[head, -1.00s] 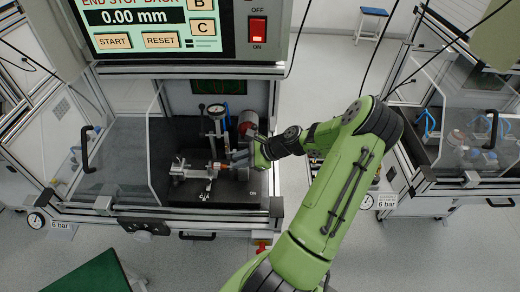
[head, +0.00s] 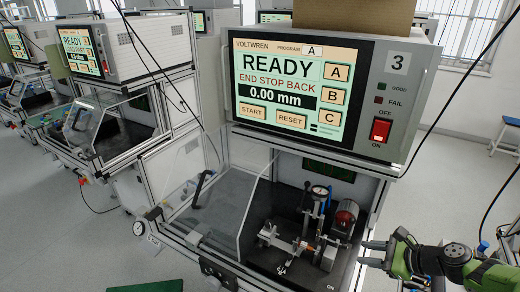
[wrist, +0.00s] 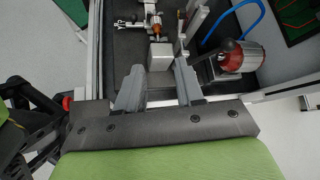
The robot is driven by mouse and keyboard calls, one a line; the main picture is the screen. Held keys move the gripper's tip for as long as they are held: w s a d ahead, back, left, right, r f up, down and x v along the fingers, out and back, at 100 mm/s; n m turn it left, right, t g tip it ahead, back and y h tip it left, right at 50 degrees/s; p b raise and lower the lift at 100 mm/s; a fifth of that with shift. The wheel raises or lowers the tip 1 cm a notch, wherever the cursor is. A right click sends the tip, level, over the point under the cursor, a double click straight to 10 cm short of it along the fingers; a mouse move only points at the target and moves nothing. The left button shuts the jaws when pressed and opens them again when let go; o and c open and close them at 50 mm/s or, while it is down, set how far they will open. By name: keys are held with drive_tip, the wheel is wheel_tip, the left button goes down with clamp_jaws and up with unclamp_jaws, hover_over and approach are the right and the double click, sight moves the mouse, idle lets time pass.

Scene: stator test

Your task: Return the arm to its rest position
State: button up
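My green arm shows at the lower right of the head view. My gripper (head: 370,253) points left, beside the right edge of the test station; its two grey fingers are apart with nothing between them. In the wrist view the gripper (wrist: 159,75) is also open, with a grey metal block (wrist: 160,57) of the fixture beyond the fingertips. The fixture (head: 290,245) stands on the dark station bed, with a small orange-brown part (head: 309,247) in it. The rest of my arm is cut off by the picture edge.
The station's screen (head: 291,92) reads READY, END STOP BACK, 0.00 mm. A red-ended cylinder (wrist: 240,57) and a blue hose (wrist: 232,20) lie right of the fingers in the wrist view. A clear guard (head: 225,205) stands left of the bed. Other stations stand left.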

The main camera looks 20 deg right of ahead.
drive_tip(key=w+a+r+n+g+h, duration=0.15)
drive_tip(key=a+r+n+g, duration=0.25)
drive_tip(key=a+n, duration=0.45)
drive_tip(key=w+a+r+n+g+h, duration=0.15)
drive_tip(key=a+r+n+g, duration=0.35)
drive_tip(key=a, duration=0.6)
drive_tip(key=s+a+r+n+t, duration=0.2)
drive_tip(key=s+a+r+n, duration=0.1)
drive_tip(key=s+a+n, duration=0.2)
drive_tip(key=s+a+r+n+t+h, duration=0.1)
drive_tip(key=s+a+r+n+t, duration=0.1)
drive_tip(key=s+a+n, duration=0.4)
drive_tip(key=shift+r+n, duration=0.85)
drive_tip(key=shift+n, duration=0.2)
drive_tip(key=shift+s+d, duration=0.1)
drive_tip(key=shift+s, duration=0.05)
